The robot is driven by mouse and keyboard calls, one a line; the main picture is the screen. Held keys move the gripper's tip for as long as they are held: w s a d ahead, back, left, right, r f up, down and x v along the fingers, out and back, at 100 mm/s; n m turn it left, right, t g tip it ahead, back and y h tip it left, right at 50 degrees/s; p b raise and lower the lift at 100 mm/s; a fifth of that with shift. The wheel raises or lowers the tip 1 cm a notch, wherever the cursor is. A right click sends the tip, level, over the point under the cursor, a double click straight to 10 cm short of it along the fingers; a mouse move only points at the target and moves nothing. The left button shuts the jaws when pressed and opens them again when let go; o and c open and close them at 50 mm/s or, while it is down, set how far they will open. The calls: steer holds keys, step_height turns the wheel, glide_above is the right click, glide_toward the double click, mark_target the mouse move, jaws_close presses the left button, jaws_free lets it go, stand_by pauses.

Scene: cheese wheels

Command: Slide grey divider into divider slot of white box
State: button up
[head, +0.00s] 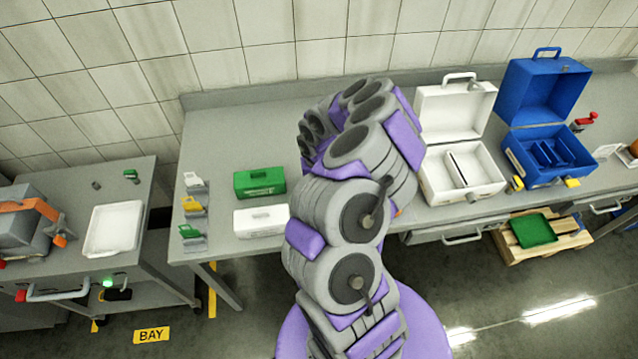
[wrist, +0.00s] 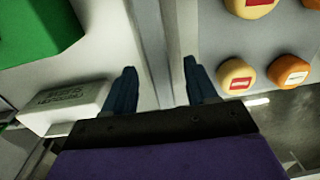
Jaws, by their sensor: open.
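The white box (head: 463,191) stands with its lid raised on the right part of the bench in the head view. A thin upright partition line (head: 456,170) shows inside it; I cannot tell whether this is a divider or the slot. My gripper (wrist: 160,88) is open in the wrist view, its dark fingers apart. A grey upright strip (wrist: 150,42) runs between the fingers; it may be the grey divider seen edge-on, but I cannot tell. In the head view my arm hides the gripper and the area behind it.
A green box (head: 260,182) and a closed small white box (head: 261,221) stand left of my arm. Several cheese wheels (wrist: 236,76) lie right of the gripper in the wrist view. An open blue box (head: 551,160) stands right of the white box. The far-left bench surface holds small stands (head: 193,207).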

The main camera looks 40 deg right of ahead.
step_height(320, 180, up, 16)
steer(key=shift+w+a, duration=0.15)
steer(key=shift+a, duration=0.1)
steer(key=shift+f, duration=0.1)
stand_by(0.6)
